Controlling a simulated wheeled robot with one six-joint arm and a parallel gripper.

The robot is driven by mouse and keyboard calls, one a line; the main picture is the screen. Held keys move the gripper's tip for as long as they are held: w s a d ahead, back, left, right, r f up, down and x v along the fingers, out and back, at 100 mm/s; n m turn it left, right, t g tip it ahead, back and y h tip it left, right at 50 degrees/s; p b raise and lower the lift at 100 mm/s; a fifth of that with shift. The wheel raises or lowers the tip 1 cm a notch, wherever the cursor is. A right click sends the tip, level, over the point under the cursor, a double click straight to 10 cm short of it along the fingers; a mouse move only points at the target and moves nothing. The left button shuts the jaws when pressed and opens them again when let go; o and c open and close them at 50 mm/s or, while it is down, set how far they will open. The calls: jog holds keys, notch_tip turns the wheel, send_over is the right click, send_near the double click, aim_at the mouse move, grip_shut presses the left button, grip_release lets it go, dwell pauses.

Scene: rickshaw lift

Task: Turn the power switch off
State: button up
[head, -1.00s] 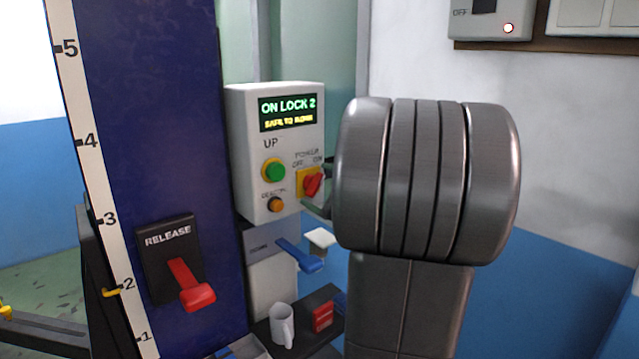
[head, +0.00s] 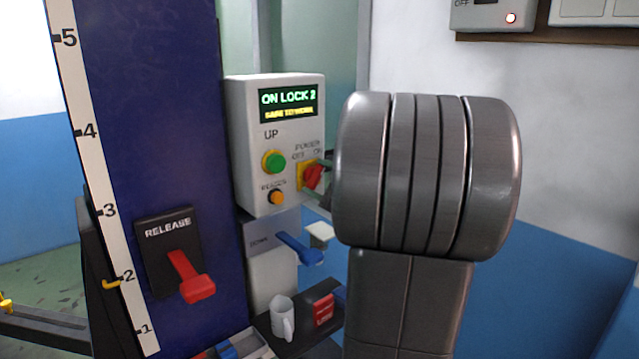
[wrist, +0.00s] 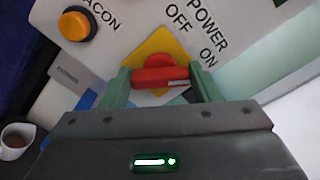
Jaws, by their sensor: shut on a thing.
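The power switch (head: 312,177) is a red rotary knob on a yellow plate, on the right side of the grey control box (head: 243,160). OFF and ON are printed above it. In the wrist view, the red knob (wrist: 160,77) lies between the two green fingers of my gripper (wrist: 159,82), which is shut on it. The white mark on the knob is at its right end, on the ON side. In the head view, my arm hides most of the gripper. The display (head: 288,104) is lit and reads "ON LOCK 2" and "SAFE TO WORK".
A green UP button (head: 274,162) and an orange beacon button (head: 276,198) sit left of the switch. Below are a blue DOWN lever (head: 300,249), a white mug (head: 282,318) and a red box (head: 323,309). A red RELEASE lever (head: 190,277) is on the blue column (head: 165,100).

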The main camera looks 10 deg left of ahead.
jog(key=n+b, duration=0.1)
jog(key=b, duration=0.1)
jog(key=f+n+b, duration=0.1)
jog(key=b, duration=0.2)
jog(key=shift+n, duration=0.4)
jog(key=n+b, duration=0.5)
jog(key=b, duration=0.4)
jog(key=shift+b, duration=0.3)
jog(key=n+b, duration=0.4)
jog(key=b, duration=0.2)
jog(key=shift+n, duration=0.3)
jog(key=n+b, duration=0.2)
jog(key=b, duration=0.1)
jog(key=shift+r+n, duration=0.15)
jog(key=shift+n, duration=0.25)
jog(key=shift+r, duration=0.1)
jog(key=o, duration=1)
jog(key=shift+d, duration=0.1)
